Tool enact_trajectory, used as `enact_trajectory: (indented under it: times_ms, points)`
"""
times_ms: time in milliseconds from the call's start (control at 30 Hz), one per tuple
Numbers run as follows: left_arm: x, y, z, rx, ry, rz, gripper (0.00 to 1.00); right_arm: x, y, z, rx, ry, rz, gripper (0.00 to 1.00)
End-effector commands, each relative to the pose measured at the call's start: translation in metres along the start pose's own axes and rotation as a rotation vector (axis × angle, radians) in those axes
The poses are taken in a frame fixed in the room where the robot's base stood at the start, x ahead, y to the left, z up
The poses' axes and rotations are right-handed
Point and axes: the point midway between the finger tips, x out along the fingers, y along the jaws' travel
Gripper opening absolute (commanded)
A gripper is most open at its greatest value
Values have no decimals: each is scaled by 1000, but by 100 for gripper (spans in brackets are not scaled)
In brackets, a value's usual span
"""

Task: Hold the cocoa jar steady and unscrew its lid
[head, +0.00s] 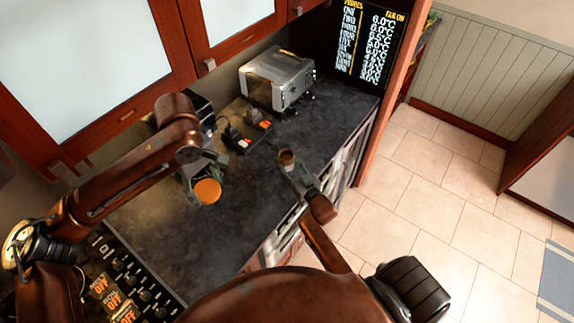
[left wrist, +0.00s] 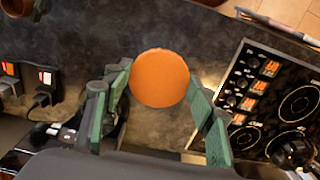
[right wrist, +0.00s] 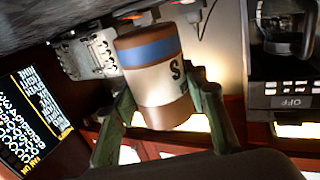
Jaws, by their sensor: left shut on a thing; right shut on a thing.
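A round orange lid (head: 208,191) shows over the dark counter; in the left wrist view the orange disc (left wrist: 160,78) sits between my left fingers. My left gripper (head: 205,174) is shut on it. Any jar body beneath is hidden, so I cannot tell whether the lid is on a jar. My right gripper (head: 293,168) is shut on a small brown cylindrical container (head: 287,157). In the right wrist view this container (right wrist: 156,75) is tilted, with a blue band and a pale label starting with "S". I cannot read the rest.
A metal toaster-like appliance (head: 278,78) stands at the back of the counter (head: 165,235), beside a small switch panel (head: 245,130). A control panel (head: 115,280) is at lower left. A coffee machine (right wrist: 285,60) shows in the right wrist view. The front middle counter is clear.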

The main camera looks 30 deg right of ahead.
Motion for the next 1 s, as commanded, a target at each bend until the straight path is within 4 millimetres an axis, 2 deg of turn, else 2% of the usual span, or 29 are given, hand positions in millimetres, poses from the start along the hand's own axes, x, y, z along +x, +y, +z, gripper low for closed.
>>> enact_trajectory:
  times_ms: [233,433,867,900,1000]
  points:
    - [0,0,0,1,0,0,22,12,8,16,0,2,1,0]
    - [-4,0,0,1,1,0,22,12,7,42,2,0,1,0]
    - [-1,0,0,1,0,0,22,11,7,49,0,2,0,0]
    - [-1,0,0,1,0,0,22,11,7,49,0,1,0,42]
    - [-2,0,0,0,0,0,22,11,7,49,1,1,0,49]
